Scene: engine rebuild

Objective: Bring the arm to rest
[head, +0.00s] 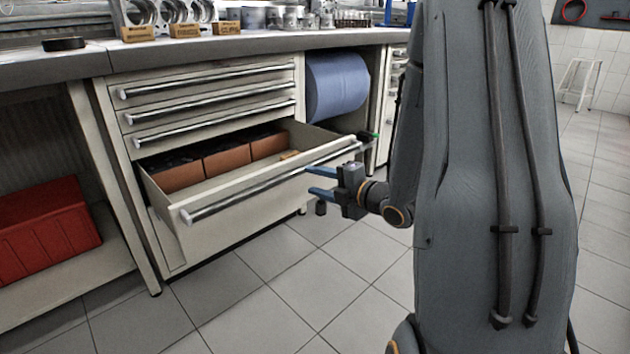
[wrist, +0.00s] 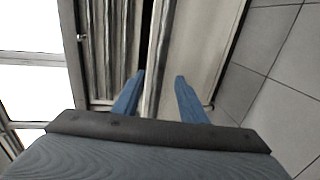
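My gripper (head: 322,183) has blue fingers and is at the right end of the open drawer (head: 225,228), close to its front handle bar (head: 270,182). The fingers are apart and I see nothing held between them. In the wrist view my gripper (wrist: 160,95) shows both blue fingertips spread, with a pale edge running between and beyond them. I cannot tell whether a finger touches the drawer. My arm (head: 490,180) fills the right of the head view and hides part of the room behind it.
The drawer holds brown boxes (head: 226,158). Closed drawers (head: 205,100) are above it. A blue roll (head: 337,85) is under the workbench (head: 250,44), which bears engine parts. A red bin (head: 45,235) is on the lower left shelf. The tiled floor (head: 270,300) in front is clear.

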